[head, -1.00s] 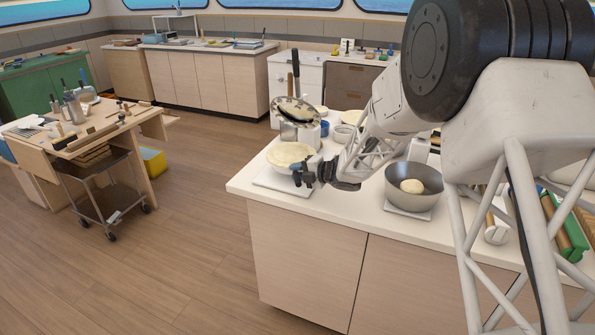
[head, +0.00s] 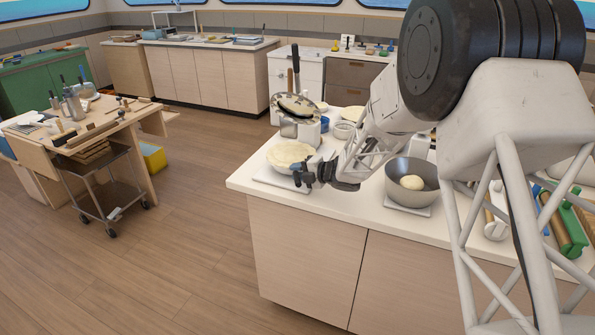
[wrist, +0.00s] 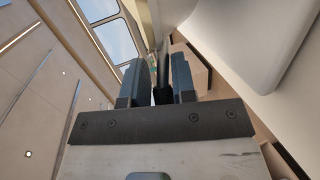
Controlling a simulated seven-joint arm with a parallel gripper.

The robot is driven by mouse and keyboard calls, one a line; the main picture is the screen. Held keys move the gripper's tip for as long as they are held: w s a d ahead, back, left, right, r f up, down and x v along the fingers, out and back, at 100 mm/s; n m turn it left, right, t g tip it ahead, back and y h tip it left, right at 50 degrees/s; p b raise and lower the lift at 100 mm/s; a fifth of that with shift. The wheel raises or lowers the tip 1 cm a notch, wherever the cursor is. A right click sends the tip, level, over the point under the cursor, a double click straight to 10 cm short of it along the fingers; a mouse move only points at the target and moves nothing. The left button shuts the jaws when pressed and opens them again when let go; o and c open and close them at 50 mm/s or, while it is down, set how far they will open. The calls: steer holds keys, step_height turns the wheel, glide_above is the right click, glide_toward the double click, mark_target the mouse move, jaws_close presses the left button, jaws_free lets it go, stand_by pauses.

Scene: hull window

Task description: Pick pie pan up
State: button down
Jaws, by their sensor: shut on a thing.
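The pie pan (head: 290,157), a pale round dish with a light filling or crust, is at the counter's left front corner, over a white board (head: 268,180). My gripper (head: 300,175) is at the pan's near right rim and is shut on it. Whether the pan touches the board is hard to tell. In the wrist view my gripper's two blue-grey fingers (wrist: 157,85) stand close together with a narrow dark strip between them. The pan is not clearly recognisable in that view.
A steel bowl (head: 413,180) with dough stands right of my gripper on the counter (head: 340,208). A kitchen scale or appliance with a patterned pan (head: 297,105) stands behind the pie pan. Rolling pins (head: 563,225) lie far right.

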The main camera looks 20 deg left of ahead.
steer(key=shift+f, duration=0.9)
stand_by(0.4)
steer(key=c, duration=1.1)
jaws_free()
steer(key=shift+v, duration=1.75)
steer(key=o, duration=0.6)
steer(key=shift+f, duration=0.1)
steer(key=c, duration=0.6)
steer(key=shift+d, duration=0.1)
